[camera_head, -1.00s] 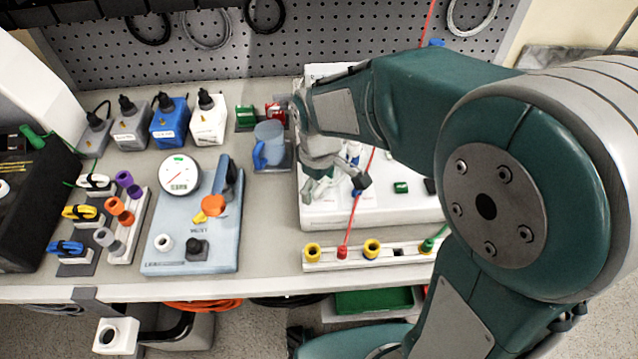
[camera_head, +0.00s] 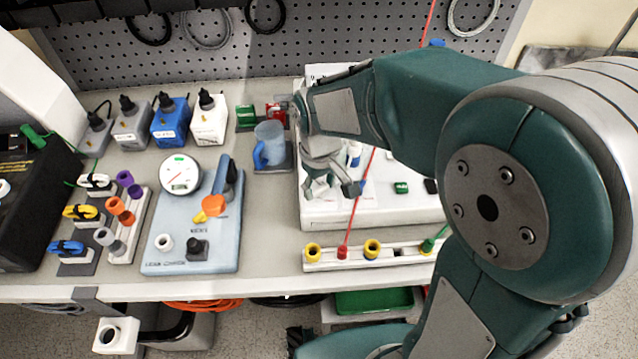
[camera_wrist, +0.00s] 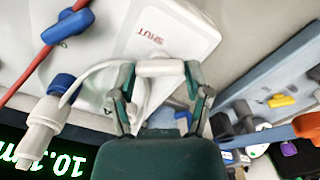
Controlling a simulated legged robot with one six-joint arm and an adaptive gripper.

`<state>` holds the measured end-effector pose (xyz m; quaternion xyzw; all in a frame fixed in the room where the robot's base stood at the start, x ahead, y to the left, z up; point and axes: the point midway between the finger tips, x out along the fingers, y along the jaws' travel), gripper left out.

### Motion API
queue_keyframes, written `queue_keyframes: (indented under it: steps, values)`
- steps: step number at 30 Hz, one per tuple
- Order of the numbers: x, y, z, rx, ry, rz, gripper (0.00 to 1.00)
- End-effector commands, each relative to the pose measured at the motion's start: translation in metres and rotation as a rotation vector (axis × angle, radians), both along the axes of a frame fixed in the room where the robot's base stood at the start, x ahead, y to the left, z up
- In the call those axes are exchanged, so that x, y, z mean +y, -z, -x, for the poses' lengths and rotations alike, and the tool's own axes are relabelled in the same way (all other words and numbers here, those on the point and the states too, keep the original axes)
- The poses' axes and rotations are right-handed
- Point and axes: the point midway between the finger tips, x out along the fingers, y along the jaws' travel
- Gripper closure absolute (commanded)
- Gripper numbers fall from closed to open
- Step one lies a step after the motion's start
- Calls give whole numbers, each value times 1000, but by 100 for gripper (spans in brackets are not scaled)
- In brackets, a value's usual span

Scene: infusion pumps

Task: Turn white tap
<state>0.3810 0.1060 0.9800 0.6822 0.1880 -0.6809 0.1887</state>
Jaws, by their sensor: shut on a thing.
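The white tap (camera_wrist: 160,68) is a short white bar in the wrist view. It lies across a white panel (camera_wrist: 178,28) that carries red lettering reading "SHUT". My gripper (camera_wrist: 160,76) has one finger at each end of the bar and is shut on it. In the head view my gripper (camera_head: 335,186) is low over the front of the white pump unit (camera_head: 385,211). The tap cannot be made out there, behind my fingers and wrist.
A red line with a blue clamp (camera_wrist: 68,26) and a white connector with a blue cap (camera_wrist: 45,118) are close to my gripper. A blue jug (camera_head: 270,145) and a gauge board (camera_head: 205,240) stand left. A rail of coloured sockets (camera_head: 392,254) lies in front.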

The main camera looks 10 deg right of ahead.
Motion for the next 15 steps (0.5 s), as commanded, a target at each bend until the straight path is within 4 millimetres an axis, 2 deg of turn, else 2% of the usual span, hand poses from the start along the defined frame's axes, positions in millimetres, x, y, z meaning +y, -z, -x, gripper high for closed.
queue_keyframes:
  steps: [15]
  values:
    - [0, 3, 3, 10, 428, 3, 85]
